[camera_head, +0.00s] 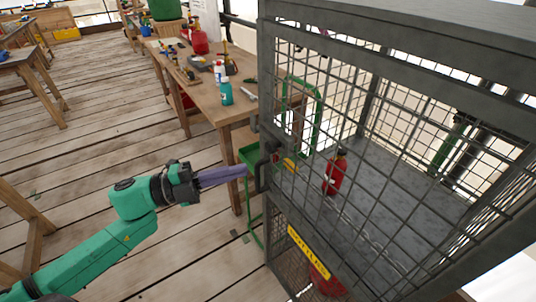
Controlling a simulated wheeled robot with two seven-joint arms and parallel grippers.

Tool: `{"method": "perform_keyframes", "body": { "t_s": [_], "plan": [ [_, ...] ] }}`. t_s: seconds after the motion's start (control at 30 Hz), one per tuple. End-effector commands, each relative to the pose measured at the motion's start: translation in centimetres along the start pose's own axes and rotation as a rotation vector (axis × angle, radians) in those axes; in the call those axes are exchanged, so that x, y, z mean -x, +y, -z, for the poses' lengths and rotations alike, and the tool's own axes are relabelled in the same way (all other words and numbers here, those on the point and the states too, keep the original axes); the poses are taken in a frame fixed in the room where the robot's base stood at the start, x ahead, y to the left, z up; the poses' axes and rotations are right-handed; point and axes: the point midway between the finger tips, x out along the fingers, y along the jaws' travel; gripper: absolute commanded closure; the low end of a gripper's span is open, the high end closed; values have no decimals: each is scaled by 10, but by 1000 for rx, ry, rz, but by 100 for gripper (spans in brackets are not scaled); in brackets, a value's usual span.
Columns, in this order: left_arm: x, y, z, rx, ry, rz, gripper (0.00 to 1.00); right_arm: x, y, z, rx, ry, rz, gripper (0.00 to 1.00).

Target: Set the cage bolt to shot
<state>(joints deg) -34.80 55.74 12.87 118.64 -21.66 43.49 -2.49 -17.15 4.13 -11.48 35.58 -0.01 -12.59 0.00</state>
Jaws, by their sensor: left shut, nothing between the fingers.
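The grey mesh cage (350,48) fills the right side of the head view. Its door edge carries a dark latch fitting (262,173) with a small red part beside it, next to a small yellow label (290,164). This looks like the cage bolt, but it is too small to tell which way it is set. My left gripper (244,171) comes in from the left with its purple fingers shut and empty. The fingertips are just left of the fitting in the picture; I cannot tell whether they touch it. My right gripper is not in view.
A red bottle-like object (335,172) stands inside the cage. A yellow sign (308,252) is on the lower cage front. A wooden workbench (208,98) with bottles and tools stands behind. A green stand (247,156) is beside the cage. The plank floor at left is mostly clear.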

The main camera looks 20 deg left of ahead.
Motion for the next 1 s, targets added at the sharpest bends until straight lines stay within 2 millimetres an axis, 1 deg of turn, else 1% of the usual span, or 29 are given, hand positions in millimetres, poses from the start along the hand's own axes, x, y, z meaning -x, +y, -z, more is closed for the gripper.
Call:
{"method": "perform_keyframes", "body": {
  "t_s": [0.07, 0.27, 0.5, 0.53, 0.6, 0.73, 0.83, 1.0],
  "plan": [
    [-10, -2, 0, -3, 3, 1, 100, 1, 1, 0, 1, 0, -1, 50],
    [-49, -4, 1, -6, 2, 1, 100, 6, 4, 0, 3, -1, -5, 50],
    [-94, -6, 0, -3, -1, 5, 100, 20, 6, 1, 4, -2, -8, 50],
    [-98, -5, -2, -4, -2, 2, 100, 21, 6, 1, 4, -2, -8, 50],
    [-90, -2, -18, 0, -7, -2, 100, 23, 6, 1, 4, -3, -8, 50],
    [-84, -1, -33, 1, -5, -2, 100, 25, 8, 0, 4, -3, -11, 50],
    [-82, 0, -38, 1, -3, -1, 100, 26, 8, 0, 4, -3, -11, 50],
    [-82, 0, -39, 1, -3, -1, 100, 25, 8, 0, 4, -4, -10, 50]
  ]
}}
